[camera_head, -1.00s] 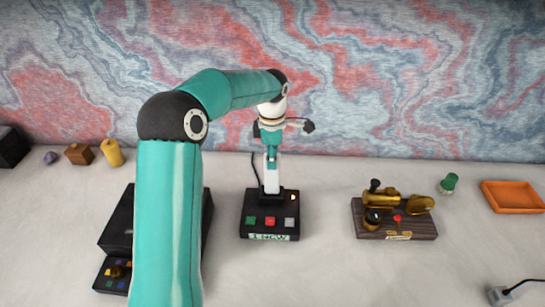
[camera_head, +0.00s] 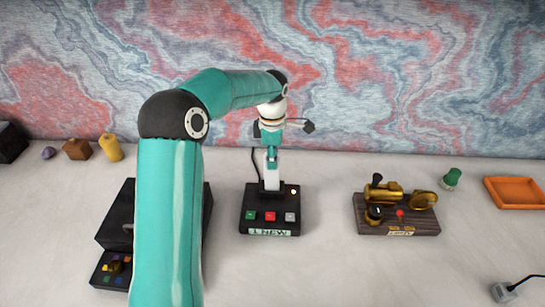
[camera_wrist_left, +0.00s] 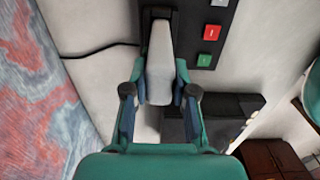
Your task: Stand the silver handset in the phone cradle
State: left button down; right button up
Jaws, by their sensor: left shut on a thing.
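The silver handset (camera_head: 271,178) stands upright above the black phone cradle (camera_head: 247,213), its lower end at the dark block at the back of the base. My left gripper (camera_head: 271,155) is shut on its upper part from above. In the left wrist view, the handset (camera_wrist_left: 160,62) lies between the two fingers of my left gripper (camera_wrist_left: 160,92), and its far end meets the dark block of the cradle (camera_wrist_left: 226,22). I cannot tell how deep it sits. My right gripper is not in view.
A black box (camera_head: 116,218) with coloured buttons stands left, partly hidden by my arm. A brass device on a wooden base (camera_head: 430,226) stands right. An orange tray (camera_head: 515,193) and green piece (camera_head: 452,178) are farther right. A cable runs behind the cradle.

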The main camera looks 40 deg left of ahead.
pick_arm(q)
jog(key=shift+f, duration=0.25)
jog(key=c, duration=0.9)
grip_release()
jog(key=shift+o, duration=0.2)
notch_tip(320, 180, up, 12)
jog(key=shift+s+f, duration=0.1)
